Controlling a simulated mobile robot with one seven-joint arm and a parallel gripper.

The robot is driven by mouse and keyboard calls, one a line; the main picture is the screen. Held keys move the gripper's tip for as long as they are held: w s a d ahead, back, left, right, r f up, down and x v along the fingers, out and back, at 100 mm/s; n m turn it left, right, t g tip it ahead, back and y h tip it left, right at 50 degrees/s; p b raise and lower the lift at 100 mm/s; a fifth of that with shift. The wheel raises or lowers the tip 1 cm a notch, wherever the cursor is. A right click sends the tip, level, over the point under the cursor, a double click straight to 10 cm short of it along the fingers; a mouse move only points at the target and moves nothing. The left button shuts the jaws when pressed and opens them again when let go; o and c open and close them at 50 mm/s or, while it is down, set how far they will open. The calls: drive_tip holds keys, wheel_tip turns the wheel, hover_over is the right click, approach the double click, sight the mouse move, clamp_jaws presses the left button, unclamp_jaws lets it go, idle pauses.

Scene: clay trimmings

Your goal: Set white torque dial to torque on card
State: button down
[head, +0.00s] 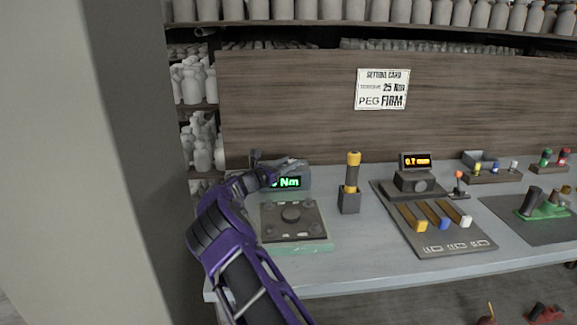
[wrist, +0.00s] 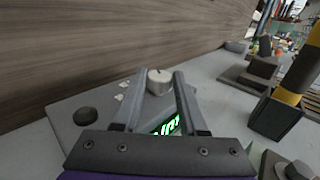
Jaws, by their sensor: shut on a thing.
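The white torque dial (wrist: 159,82) stands on top of a grey box (wrist: 68,138). My gripper (wrist: 160,76) is shut on the dial, with one finger on each side of it. In the head view my gripper (head: 270,160) is over the same grey box (head: 302,175), and the dial is hard to make out. The box's green display (head: 289,183) shows "Nm", with its number partly hidden by my arm. The setting card (head: 383,89) on the wooden panel reads 25 Nm and PEG FIRM.
A black knob (wrist: 85,116) is on the same box, left of the dial. A yellow-and-black handled tool (head: 351,175) stands upright in a block to the right. A plate with coloured levers (head: 432,225) lies farther right. A square dark fixture (head: 292,219) sits in front.

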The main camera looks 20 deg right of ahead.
drive_tip(key=shift+w+a+r+m+g+h+b, duration=0.1)
drive_tip(key=shift+w+m+g+h+b, duration=0.1)
drive_tip(key=shift+m+g+h+b, duration=0.7)
idle(0.6)
drive_tip(key=shift+c, duration=2.3)
unclamp_jaws()
drive_tip(key=shift+g+y+b, duration=0.3)
drive_tip(key=shift+g, duration=0.2)
drive_tip(key=shift+a, duration=0.1)
drive_tip(key=p+v, duration=0.1)
drive_tip(key=v, duration=0.6)
drive_tip(key=shift+s+a, duration=0.1)
drive_tip(key=shift+a, duration=0.05)
